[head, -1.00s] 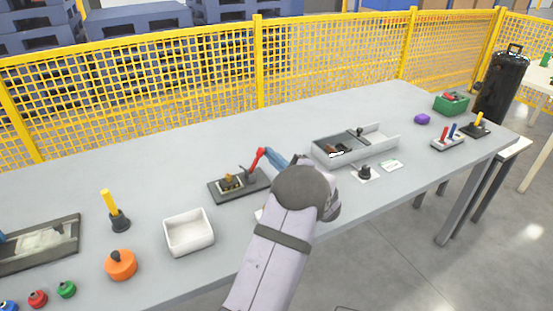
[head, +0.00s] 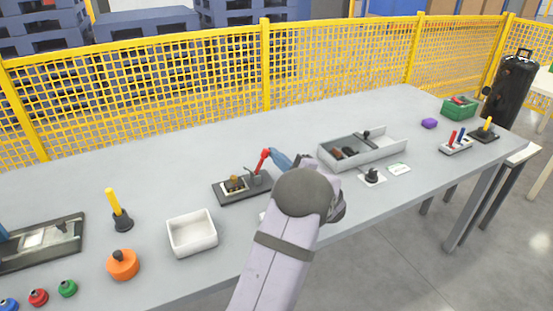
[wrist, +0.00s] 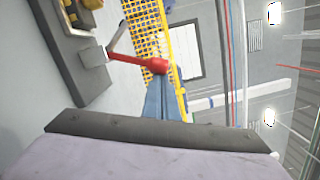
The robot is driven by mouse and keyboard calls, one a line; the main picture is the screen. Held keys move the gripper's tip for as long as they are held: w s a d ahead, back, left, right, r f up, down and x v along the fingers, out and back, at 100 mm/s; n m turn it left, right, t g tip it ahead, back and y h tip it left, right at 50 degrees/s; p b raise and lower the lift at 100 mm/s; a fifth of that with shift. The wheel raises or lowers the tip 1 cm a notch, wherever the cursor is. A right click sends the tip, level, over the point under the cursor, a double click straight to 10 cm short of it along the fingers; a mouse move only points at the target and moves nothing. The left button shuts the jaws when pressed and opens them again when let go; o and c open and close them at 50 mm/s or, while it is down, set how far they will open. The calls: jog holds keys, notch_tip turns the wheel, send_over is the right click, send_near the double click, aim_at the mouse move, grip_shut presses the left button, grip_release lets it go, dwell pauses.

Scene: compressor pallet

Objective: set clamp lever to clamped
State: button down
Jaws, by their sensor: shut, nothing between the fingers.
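The toggle clamp sits on a dark base plate (head: 262,187) in the middle of the table. Its red-handled clamp lever (head: 265,158) tilts up and to the right from the pivot. In the wrist view the red handle (wrist: 135,61) runs from a grey metal arm to a rounded end. My gripper (head: 273,153) is shut, with its blue fingers at the outer end of the handle. In the wrist view the fingertips (wrist: 159,78) meet or overlap the red end; I cannot tell whether they touch. Nothing shows between them.
A white bin (head: 192,246) and an orange knobbed part (head: 122,266) lie left of my arm. A grey divided tray (head: 376,156) and a black knob (head: 371,175) stand to the right. The table behind the clamp is clear up to the yellow fence (head: 266,70).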

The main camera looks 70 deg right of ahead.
aim_at(264, 156)
jog(key=shift+w+a+b, duration=0.1)
jog(key=shift+w+b, duration=0.05)
jog(key=shift+b, duration=0.15)
jog(key=n+b, duration=0.2)
jog(key=b, duration=0.2)
jog(key=w+a+n+b, duration=0.1)
jog(key=b, duration=0.3)
jog(key=w+a+r+n+b, duration=0.1)
jog(key=n+b, duration=0.1)
jog(key=b, duration=0.2)
jog(key=shift+w+a+n+y, duration=0.2)
jog(key=shift+a+n+y, duration=0.05)
jog(key=shift+n+y, duration=0.05)
jog(key=w+a+n+b, duration=0.1)
jog(key=b, duration=0.3)
jog(key=n+b, duration=0.2)
jog(key=b, duration=0.2)
jog(key=shift+w+a+r+g, duration=0.35)
jog(key=shift+w+a+g, duration=0.05)
jog(key=n+b, duration=0.1)
jog(key=w+a+b, duration=0.1)
jog(key=b, duration=0.1)
jog(key=shift+r+n, duration=0.25)
jog(key=shift+n, duration=0.15)
jog(key=shift+b, duration=0.35)
